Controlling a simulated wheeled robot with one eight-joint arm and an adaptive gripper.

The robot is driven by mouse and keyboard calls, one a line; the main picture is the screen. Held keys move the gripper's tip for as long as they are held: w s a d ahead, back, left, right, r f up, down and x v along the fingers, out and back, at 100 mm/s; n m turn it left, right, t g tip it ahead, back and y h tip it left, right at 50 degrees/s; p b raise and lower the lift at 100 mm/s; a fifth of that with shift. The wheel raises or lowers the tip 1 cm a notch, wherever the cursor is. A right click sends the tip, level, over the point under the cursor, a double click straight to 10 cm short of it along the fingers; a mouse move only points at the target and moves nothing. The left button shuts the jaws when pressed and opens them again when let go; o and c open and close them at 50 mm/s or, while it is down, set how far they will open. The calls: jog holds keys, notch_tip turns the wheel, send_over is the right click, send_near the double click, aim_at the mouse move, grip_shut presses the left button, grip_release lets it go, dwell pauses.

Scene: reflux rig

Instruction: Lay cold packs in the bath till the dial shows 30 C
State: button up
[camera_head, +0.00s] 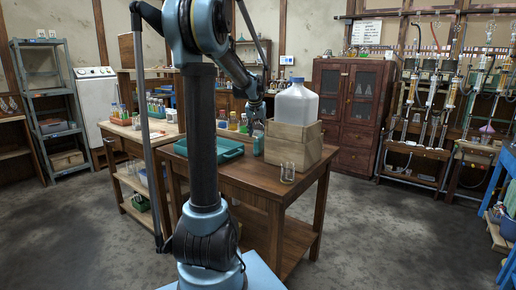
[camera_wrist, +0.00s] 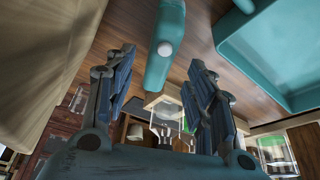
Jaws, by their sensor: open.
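My gripper (camera_wrist: 163,60) is open, its two blue-padded fingers apart with nothing held between them. In the head view my gripper (camera_head: 257,124) is above the wooden table, just left of the crate. A small upright teal object (camera_head: 258,146) stands below it. In the wrist view a rounded teal object with a pale round spot (camera_wrist: 165,20) lies ahead, between the fingertips' lines. I cannot tell what it is. A teal tray (camera_head: 236,155) lies to the left; its rim also shows in the wrist view (camera_wrist: 230,55). I cannot make out a cold pack, the bath or its dial for certain.
A wooden crate (camera_head: 286,149) holding a large translucent jug (camera_head: 296,103) stands right of my gripper. A bench with bottles (camera_head: 160,128) is at left; glass rigs (camera_head: 430,95) line the right wall.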

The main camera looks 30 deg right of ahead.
aim_at(259, 137)
jog(key=shift+x, duration=2.7)
jog(key=shift+d+f, duration=0.1)
jog(key=shift+f, duration=0.2)
jog(key=shift+c, duration=0.6)
grip_shut()
